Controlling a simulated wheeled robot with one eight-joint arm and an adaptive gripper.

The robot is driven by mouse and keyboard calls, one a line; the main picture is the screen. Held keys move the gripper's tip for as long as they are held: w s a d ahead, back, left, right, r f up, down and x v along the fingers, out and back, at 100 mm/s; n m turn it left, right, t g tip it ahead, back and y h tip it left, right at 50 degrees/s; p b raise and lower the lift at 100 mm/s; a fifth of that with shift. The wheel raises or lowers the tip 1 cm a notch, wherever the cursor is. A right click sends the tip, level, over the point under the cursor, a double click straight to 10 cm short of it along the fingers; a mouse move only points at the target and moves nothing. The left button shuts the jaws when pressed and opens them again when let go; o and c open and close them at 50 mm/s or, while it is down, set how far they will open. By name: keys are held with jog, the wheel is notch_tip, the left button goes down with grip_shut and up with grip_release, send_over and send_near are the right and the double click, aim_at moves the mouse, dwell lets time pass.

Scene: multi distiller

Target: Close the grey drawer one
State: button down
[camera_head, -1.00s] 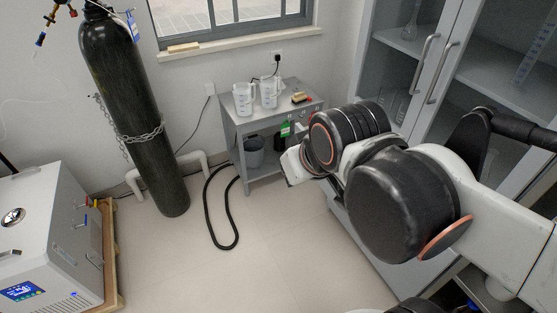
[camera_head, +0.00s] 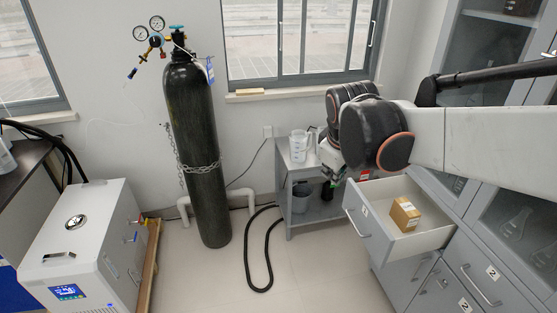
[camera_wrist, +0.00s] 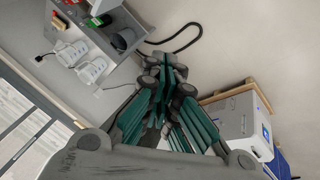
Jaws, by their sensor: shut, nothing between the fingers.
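The grey drawer one (camera_head: 358,224) is pulled out of the cabinet at the right of the head view, with a "1" label on its front. A small brown box (camera_head: 404,214) lies inside it. My gripper (camera_head: 334,168) is above and just left of the drawer's back corner, partly hidden by my arm. In the wrist view my gripper (camera_wrist: 170,98) shows teal fingers, shut and empty. The drawer is not visible in the wrist view. Whether any part of my arm touches the drawer cannot be told.
Closed drawers labelled 2 (camera_head: 474,282) are beside and below. A small grey table (camera_head: 299,176) with a clear jug (camera_head: 299,146) stands behind the gripper. A black gas cylinder (camera_head: 197,150) and a white machine (camera_head: 85,240) are left.

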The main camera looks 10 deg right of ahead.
jog(key=w+d+f+n+g+h+p, duration=0.1)
jog(key=w+d+f+n, duration=0.3)
jog(key=w, duration=0.5)
jog(key=w+d+f+n+g+h+p, duration=0.1)
jog(key=w+d+f+n+p, duration=0.1)
jog(key=w+f, duration=0.45)
jog(key=w+d+f+n+g, duration=0.1)
jog(key=w+d+f+n, duration=0.1)
jog(key=f, duration=0.6)
jog(key=w+d+f+n+b, duration=0.1)
jog(key=w+d+f, duration=0.3)
jog(key=f, duration=0.5)
jog(key=w+d+f+n+g, duration=0.1)
jog(key=w+d+f+n, duration=0.1)
jog(key=d+f, duration=0.4)
jog(key=shift+w+d+f+n+g+h+b, duration=0.35)
jog(key=shift+w+f+n+h+b, duration=0.1)
jog(key=shift+f, duration=1.3)
jog(key=shift+d, duration=0.1)
